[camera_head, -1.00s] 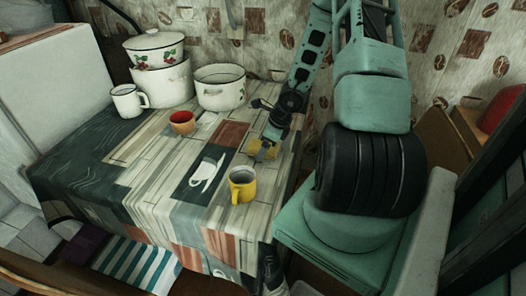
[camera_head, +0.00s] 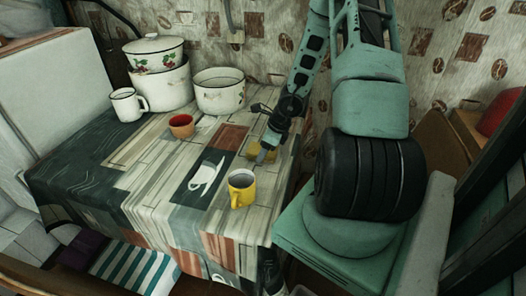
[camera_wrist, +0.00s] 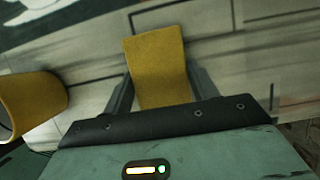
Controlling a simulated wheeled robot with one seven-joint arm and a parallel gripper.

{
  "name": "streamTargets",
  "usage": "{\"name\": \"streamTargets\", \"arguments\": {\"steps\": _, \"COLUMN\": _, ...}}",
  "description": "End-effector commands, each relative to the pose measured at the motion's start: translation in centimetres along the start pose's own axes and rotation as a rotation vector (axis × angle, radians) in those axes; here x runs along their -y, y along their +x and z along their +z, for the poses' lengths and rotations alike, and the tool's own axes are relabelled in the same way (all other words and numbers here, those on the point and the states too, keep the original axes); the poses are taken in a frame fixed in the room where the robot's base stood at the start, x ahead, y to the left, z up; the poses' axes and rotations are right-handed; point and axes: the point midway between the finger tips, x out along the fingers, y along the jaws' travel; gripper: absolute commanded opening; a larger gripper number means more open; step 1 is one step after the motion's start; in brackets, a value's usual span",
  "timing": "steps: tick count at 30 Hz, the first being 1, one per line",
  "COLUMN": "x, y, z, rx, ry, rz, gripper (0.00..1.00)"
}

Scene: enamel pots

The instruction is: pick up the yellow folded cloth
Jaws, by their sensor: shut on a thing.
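The yellow folded cloth (camera_wrist: 157,62) is between the two fingers of my gripper (camera_wrist: 160,92) in the wrist view. The fingers are shut on its sides, and its far end sticks out beyond them. In the head view my gripper (camera_head: 267,150) is at the right part of the table, and the cloth (camera_head: 254,151) shows only in part behind it. I cannot tell whether the cloth touches the tabletop or is slightly above it.
A yellow mug (camera_head: 242,191) stands in front of my gripper; it also shows at left in the wrist view (camera_wrist: 30,103). A red bowl (camera_head: 181,126), a white mug (camera_head: 126,105) and enamel pots (camera_head: 219,98) stand farther left on the patterned table (camera_head: 150,190).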

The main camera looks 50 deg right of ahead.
Motion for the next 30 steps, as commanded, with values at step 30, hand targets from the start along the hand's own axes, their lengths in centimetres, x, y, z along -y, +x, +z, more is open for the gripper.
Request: {"name": "streamTargets", "arguments": {"steps": 30, "x": 0.0, "y": -9.6, "z": 4.0, "rx": 0.000, "ry": 0.000, "rz": -0.001, "gripper": 0.36}}
